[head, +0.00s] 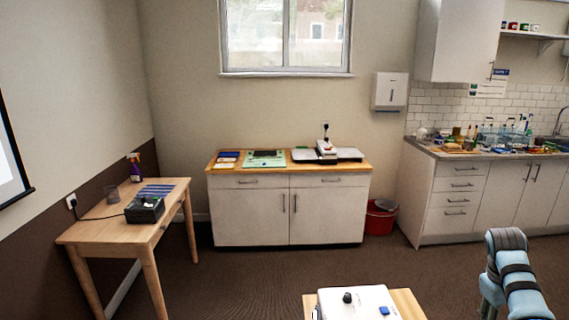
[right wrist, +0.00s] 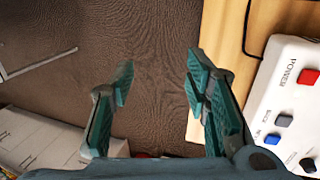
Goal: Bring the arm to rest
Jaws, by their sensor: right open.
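My right arm (head: 512,275) shows at the lower right of the head view; its fingers are not clearly seen there. In the right wrist view my right gripper (right wrist: 158,85) is open, with its two teal fingers wide apart. Nothing is between the fingers; brown carpet shows behind them. My left gripper is not in view.
A white box (right wrist: 292,110) with a red POWER button and knobs stands on a wooden table (right wrist: 226,45), right of the right gripper; the box (head: 357,303) also shows in the head view. A white cabinet (head: 290,212), a desk (head: 105,229) and a sink counter stand farther off.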

